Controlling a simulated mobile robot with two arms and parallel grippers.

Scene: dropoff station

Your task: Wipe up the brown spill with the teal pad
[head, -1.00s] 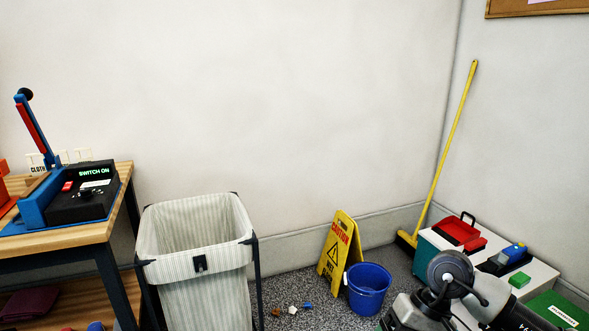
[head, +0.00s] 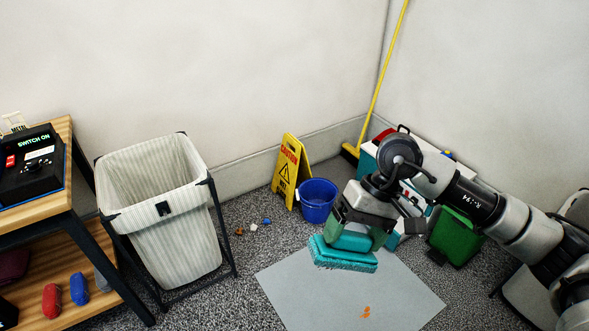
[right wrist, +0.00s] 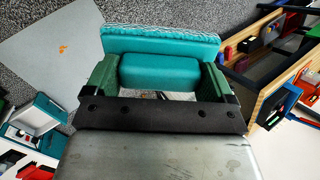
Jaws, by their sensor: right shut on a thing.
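My right gripper (head: 350,236) is shut on the teal pad (head: 343,256) and holds it above the far part of a grey mat (head: 300,287). In the right wrist view the pad (right wrist: 160,70) has its handle block between the green fingers (right wrist: 160,82). A small orange-brown spill (head: 365,312) lies on the near part of the mat, apart from the pad. The spill also shows in the right wrist view (right wrist: 63,49). My left gripper is not in view.
A striped laundry hamper (head: 160,205) stands left of the mat, beside a wooden table (head: 60,140). A yellow wet-floor sign (head: 289,172), a blue bucket (head: 317,200) and a green bin (head: 456,235) stand behind the mat. Several small scraps (head: 253,227) lie on the floor.

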